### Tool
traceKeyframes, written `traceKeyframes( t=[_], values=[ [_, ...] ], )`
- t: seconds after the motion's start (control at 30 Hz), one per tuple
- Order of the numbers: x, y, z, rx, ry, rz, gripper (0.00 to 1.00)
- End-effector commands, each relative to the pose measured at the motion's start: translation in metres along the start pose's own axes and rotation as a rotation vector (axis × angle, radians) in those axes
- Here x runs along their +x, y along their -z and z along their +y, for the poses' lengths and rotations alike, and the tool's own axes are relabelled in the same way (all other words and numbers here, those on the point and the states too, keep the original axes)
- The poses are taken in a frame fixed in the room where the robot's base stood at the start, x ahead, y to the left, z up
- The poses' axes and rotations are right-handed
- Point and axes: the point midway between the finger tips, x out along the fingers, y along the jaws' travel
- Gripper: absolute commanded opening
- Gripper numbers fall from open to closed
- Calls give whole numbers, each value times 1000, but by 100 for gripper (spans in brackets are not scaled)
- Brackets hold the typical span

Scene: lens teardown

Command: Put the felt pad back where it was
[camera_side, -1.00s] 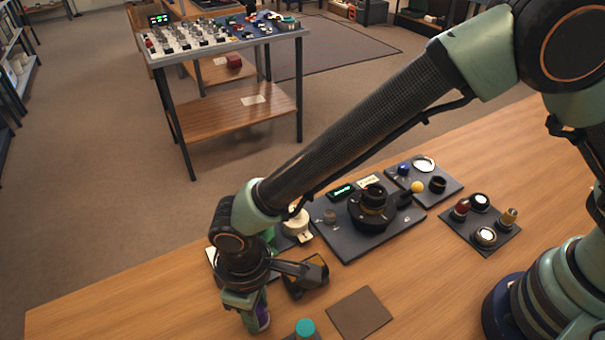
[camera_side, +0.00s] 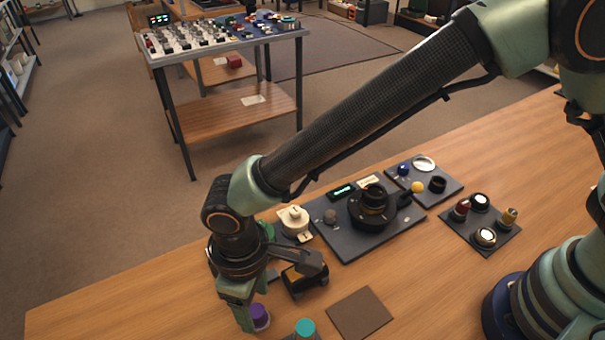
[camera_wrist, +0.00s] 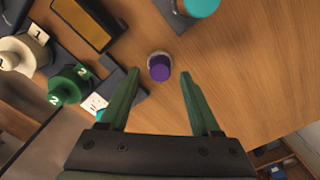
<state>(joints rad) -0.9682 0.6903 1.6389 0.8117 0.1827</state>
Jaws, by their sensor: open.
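A flat brown square (camera_side: 360,313) lies on the table right of my gripper; I cannot tell whether it is the felt pad or a mat. A small grey-brown disc (camera_side: 330,216) on the dark central board could also be the pad. My gripper (camera_wrist: 160,82) is open and empty, low over the table at the front left. A purple-topped cylinder (camera_wrist: 159,67) stands upright just beyond and between its fingertips in the wrist view. It also shows beside the fingers in the side view (camera_side: 260,315).
A teal-topped piece (camera_side: 305,329) stands at the front edge. A dark block with an amber top (camera_side: 304,277) and numbered cream (camera_side: 295,221) and green (camera_wrist: 70,85) pieces are close by. The central board (camera_side: 350,247) holds a black lens (camera_side: 373,204). Bare wood lies around the brown square.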

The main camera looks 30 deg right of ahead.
Motion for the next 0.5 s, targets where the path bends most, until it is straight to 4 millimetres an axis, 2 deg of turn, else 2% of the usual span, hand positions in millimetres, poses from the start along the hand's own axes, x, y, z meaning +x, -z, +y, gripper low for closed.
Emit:
traceKeyframes(
  t=[0.1, 0.3, 0.5],
  values=[
    [-28, 1, 0, 0, 1, 6, 64],
    [-65, 0, 0, 0, 1, 4, 64],
    [-86, 0, 0, 0, 0, 2, 64]
  ],
)
